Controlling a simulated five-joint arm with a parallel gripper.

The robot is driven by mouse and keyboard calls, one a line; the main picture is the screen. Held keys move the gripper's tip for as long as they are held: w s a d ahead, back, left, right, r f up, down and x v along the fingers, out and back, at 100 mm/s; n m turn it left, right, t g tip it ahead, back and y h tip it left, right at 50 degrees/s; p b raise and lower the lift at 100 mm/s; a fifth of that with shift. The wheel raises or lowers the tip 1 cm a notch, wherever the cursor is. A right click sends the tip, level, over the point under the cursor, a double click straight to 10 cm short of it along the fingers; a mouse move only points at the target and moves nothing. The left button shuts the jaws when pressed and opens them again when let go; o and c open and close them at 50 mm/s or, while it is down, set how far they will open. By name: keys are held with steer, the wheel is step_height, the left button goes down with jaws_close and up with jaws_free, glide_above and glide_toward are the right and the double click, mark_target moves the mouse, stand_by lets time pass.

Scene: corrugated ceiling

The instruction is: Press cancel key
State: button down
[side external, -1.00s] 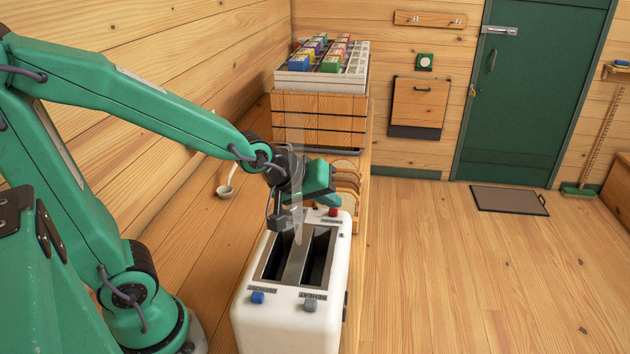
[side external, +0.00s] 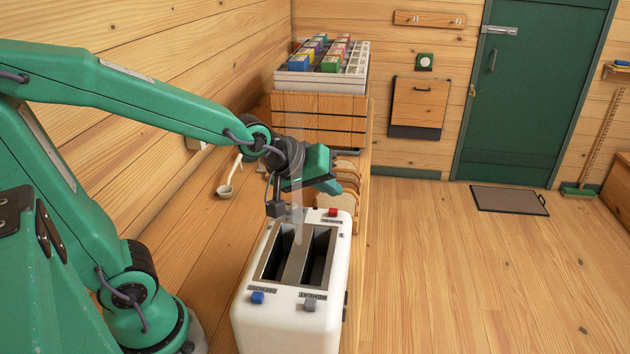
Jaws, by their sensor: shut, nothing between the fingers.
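A white toaster (side external: 252,330) with two long dark slots stands on the wooden bench. A red key (side external: 333,212) sits at its far right corner; its label is too small to read, so I cannot confirm it is the cancel key. A blue key (side external: 257,297) is at the near left and a grey key (side external: 310,305) at the near right. My gripper (side external: 334,187) is shut and empty, pointing down to the right. In the picture its tip is just above the red key, with a small gap between them.
Bread slices in a wooden rack (side external: 348,172) stand just behind the toaster, close to my gripper. A wooden crate (side external: 318,120) bearing a tray of coloured blocks is farther back. A white ladle (side external: 225,190) lies left on the bench. The floor at right is open.

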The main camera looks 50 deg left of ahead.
mark_target(323, 219)
step_height(323, 219, up, 3)
steer(key=shift+r, duration=0.15)
stand_by(0.3)
steer(key=shift+s, duration=0.1)
stand_by(0.8)
steer(key=s+m+g, duration=0.1)
steer(key=s+m, duration=0.1)
steer(key=s, duration=0.2)
steer(key=s+a+m+g, duration=0.1)
steer(key=s+m, duration=0.2)
steer(key=s, duration=0.2)
steer(key=s+a+m+g, duration=0.1)
steer(key=s+m, duration=0.2)
steer(key=s, duration=0.2)
steer(key=shift+s+a+f+g+y, duration=0.2)
steer(key=shift+f+g+y, duration=0.1)
steer(key=shift+f, duration=0.1)
